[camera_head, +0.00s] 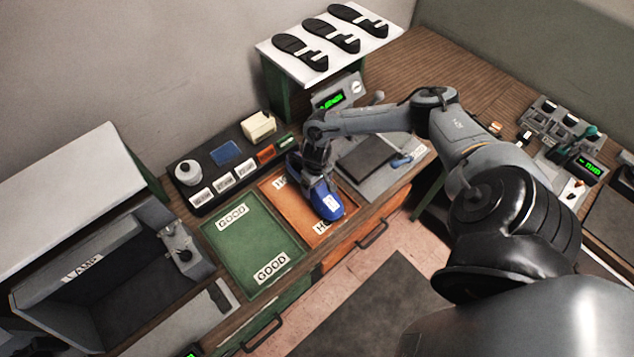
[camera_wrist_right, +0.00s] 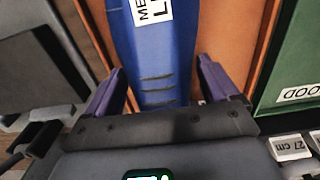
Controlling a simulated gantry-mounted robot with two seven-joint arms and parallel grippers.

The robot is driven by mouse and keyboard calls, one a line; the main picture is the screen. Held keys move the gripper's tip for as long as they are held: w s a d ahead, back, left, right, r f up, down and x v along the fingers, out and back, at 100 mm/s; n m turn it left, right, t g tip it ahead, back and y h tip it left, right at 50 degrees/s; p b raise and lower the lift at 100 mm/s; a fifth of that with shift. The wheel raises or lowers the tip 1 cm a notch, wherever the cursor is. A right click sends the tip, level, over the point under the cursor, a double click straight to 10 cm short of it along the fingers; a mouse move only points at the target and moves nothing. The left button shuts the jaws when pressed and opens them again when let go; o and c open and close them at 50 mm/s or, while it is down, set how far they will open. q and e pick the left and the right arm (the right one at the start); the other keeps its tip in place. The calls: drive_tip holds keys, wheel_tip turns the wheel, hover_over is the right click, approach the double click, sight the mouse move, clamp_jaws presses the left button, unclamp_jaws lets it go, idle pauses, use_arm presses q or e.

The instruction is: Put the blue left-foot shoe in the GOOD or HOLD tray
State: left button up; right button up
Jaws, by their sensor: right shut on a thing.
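The blue shoe (camera_head: 326,201) is over the orange HOLD tray (camera_head: 279,211), toe toward the front edge, with a white label on top. In the right wrist view the shoe (camera_wrist_right: 162,60) lies lengthwise between the purple fingers, over the orange floor; part of an "L" shows on its label. My right gripper (camera_head: 312,168) is shut on the shoe from above. I cannot tell whether the sole touches the tray. The green GOOD tray (camera_head: 253,243) is empty, just left of the HOLD tray. My left gripper is not in view.
A black rack (camera_head: 205,207) with size cards, a white pot and small blocks stands behind the trays. A grey plate with a dark pad (camera_head: 367,160) is to the right. A grey open-topped box (camera_head: 110,290) is at left. Black soles (camera_head: 331,36) lie on a raised white shelf.

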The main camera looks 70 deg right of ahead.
drive_tip(key=shift+f, duration=0.5)
idle(0.7)
drive_tip(key=o, duration=1.1)
drive_tip(key=shift+o, duration=0.7)
